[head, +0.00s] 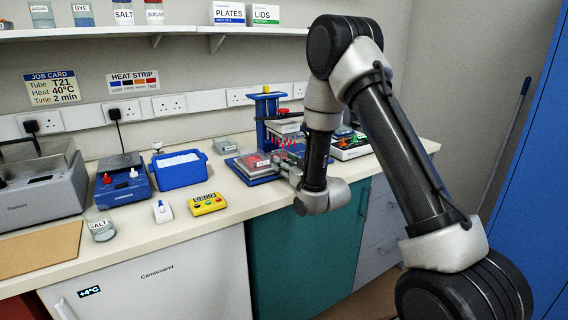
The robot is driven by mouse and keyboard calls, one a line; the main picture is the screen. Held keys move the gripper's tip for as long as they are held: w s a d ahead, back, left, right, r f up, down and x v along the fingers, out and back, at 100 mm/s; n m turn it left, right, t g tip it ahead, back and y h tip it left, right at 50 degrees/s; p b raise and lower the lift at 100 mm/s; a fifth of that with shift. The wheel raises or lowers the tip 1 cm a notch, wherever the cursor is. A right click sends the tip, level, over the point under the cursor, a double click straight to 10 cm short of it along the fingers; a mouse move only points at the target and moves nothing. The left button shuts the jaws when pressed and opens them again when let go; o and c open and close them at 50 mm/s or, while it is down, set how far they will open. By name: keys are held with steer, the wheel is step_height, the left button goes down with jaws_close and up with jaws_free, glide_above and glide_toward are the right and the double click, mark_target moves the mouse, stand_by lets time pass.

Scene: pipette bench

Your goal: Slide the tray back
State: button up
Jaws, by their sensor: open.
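A blue stand (269,107) with a post stands at the back of the bench, right of centre. A low tray (250,172) with a blue edge sits at its front left, with a clear-topped block with red in it (256,160) on it. I cannot tell whether this tray slides on the stand. My gripper (283,168) is at the right side of this tray, small and partly hidden by my wrist. It is open, and nothing shows held in it. I cannot tell whether it touches the tray.
A rack with coloured items (349,146) stands right of the stand, partly behind my arm. The bench's front edge lies close below my wrist.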

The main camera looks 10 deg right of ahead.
steer(key=shift+w+a, duration=0.15)
steer(key=shift+w, duration=0.35)
jaws_close()
steer(key=w+d, duration=0.1)
steer(key=d, duration=0.3)
steer(key=w+d, duration=0.1)
steer(key=d, duration=0.3)
steer(key=w+d, duration=0.2)
steer(key=d, duration=0.2)
steer(key=shift+d+r, duration=0.1)
steer(key=shift+d, duration=0.05)
jaws_free()
steer(key=shift+d, duration=0.15)
